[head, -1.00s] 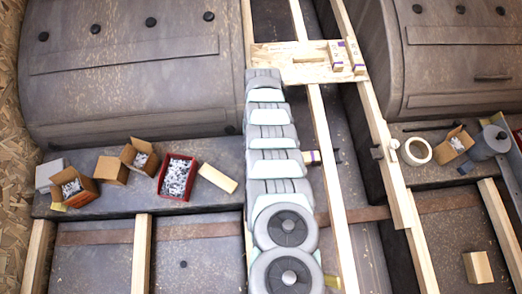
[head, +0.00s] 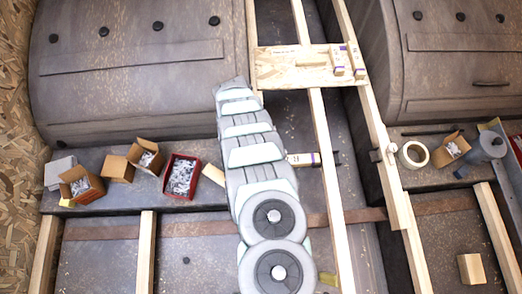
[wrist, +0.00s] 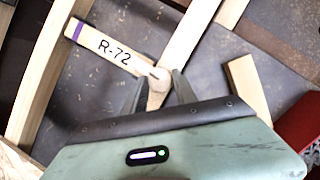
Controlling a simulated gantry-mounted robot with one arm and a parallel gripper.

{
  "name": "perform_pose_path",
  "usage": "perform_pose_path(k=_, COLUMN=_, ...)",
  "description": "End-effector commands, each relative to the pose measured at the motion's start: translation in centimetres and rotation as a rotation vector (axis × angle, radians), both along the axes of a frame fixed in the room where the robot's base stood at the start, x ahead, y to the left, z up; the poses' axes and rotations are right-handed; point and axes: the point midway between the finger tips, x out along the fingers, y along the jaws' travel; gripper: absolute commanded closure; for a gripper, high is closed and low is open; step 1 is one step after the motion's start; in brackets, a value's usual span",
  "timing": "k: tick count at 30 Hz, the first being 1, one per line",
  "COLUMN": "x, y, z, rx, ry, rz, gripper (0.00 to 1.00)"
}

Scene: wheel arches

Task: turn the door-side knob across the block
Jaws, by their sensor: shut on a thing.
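In the wrist view a pale wooden block (wrist: 105,50) marked R-72, with a purple band at its far left end, lies slanted between two wooden rails. It also shows in the head view (head: 303,159), sticking out right of my arm. My gripper (wrist: 160,90) has its two dark fingers on either side of a small rounded wooden piece (wrist: 156,97), apparently the knob, at the block's right end. The piece points roughly along the right-hand rail, not clearly across the block. A small dark mark shows by its top. In the head view my arm hides the gripper and knob.
A loose wooden block (wrist: 248,88) and a red box (wrist: 305,122) lie right of my gripper in the wrist view. In the head view, open cartons (head: 80,186) stand left, a plywood board (head: 290,68) lies beyond, and a tape roll (head: 413,154) sits right.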

Motion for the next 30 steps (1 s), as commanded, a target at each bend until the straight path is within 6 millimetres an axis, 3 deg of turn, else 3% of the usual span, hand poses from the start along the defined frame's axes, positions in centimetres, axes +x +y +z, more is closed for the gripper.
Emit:
perform_pose_path(k=21, x=0.02, y=0.11, z=-0.12, rx=0.002, ry=-0.002, rz=0.075, gripper=1.00)
perform_pose_path(k=22, x=0.01, y=0.10, z=-0.12, rx=0.002, ry=-0.002, rz=0.075, gripper=0.64)
perform_pose_path(k=30, x=0.00, y=0.07, z=-0.06, rx=0.002, ry=-0.001, rz=0.074, gripper=0.45)
